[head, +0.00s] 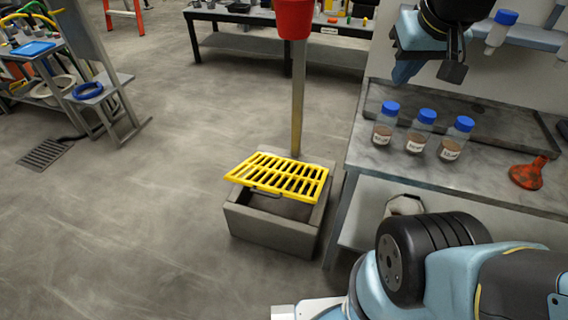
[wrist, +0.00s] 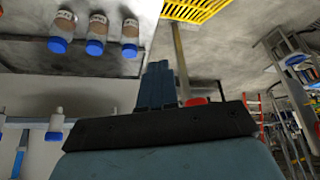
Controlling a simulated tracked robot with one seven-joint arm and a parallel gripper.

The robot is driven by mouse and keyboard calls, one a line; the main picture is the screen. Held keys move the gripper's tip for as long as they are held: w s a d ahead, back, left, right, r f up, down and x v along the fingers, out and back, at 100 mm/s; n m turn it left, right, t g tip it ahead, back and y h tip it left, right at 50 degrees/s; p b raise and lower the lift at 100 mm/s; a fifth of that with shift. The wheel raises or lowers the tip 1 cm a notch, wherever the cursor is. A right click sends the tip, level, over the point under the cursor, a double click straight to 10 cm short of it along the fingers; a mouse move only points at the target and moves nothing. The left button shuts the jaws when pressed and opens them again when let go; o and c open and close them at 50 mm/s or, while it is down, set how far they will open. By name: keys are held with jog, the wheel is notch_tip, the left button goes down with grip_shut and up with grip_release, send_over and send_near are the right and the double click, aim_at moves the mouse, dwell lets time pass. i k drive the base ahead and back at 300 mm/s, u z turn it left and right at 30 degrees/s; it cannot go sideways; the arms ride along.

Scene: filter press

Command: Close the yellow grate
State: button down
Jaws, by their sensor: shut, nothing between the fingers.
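The yellow grate (head: 279,179) is over a square grey concrete box (head: 268,229) on the floor, left of the workbench. It is tilted up, and the dark opening of the box shows beneath its near side. A dark handle (head: 264,192) shows at the grate's near left edge. Part of the grate also shows at the top of the wrist view (wrist: 197,9). My gripper (head: 453,72) is high at the upper right, above the workbench and well apart from the grate. Its fingers (wrist: 158,84) are together and empty in the wrist view.
A grey post with a red top (head: 298,100) stands behind the box. The workbench (head: 470,178) at the right holds several blue-capped jars and an orange-red object (head: 528,173).

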aim_at(230, 176)
jog(key=z, duration=0.75)
jog(key=k, duration=1)
jog(key=u, duration=0.7)
jog(key=i, duration=1)
